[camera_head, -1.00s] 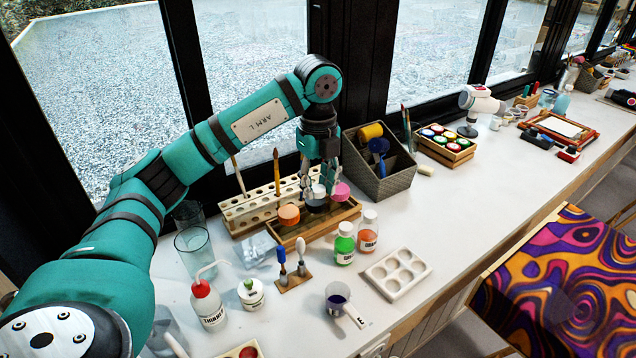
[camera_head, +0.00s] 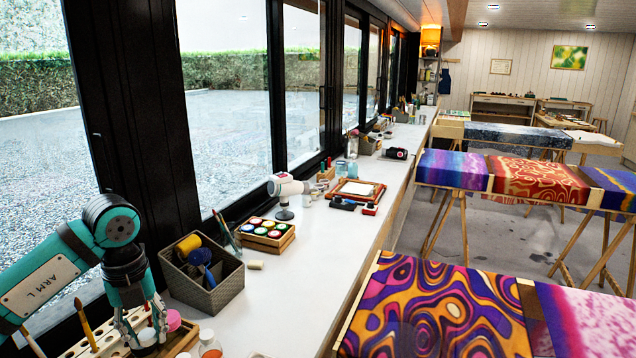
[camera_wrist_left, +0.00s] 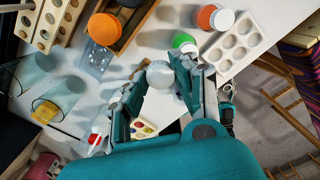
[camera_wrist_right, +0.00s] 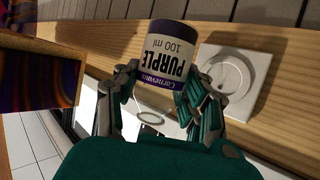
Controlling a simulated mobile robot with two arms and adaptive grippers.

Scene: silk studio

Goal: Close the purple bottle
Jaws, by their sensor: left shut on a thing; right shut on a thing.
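The purple bottle (camera_wrist_right: 166,55) shows in the right wrist view, with a white label reading PURPLE 100 ml between dark purple bands. My right gripper (camera_wrist_right: 158,100) is shut on it, with a finger at each side. My left gripper (camera_wrist_left: 158,85) is shut on a round white cap (camera_wrist_left: 160,73). In the head view my left gripper (camera_head: 144,325) is at the lower left, with the white cap (camera_head: 147,338) at its fingertips, beside a pink cap (camera_head: 173,320). The right gripper and purple bottle are outside the head view.
A grey bin (camera_head: 208,284) and a wooden box of paint pots (camera_head: 266,234) stand beyond the left gripper. An orange bottle (camera_wrist_left: 208,17), a green bottle (camera_wrist_left: 184,41) and a white palette (camera_wrist_left: 233,44) are near the left gripper. A wooden edge (camera_wrist_right: 270,55) lies behind the purple bottle.

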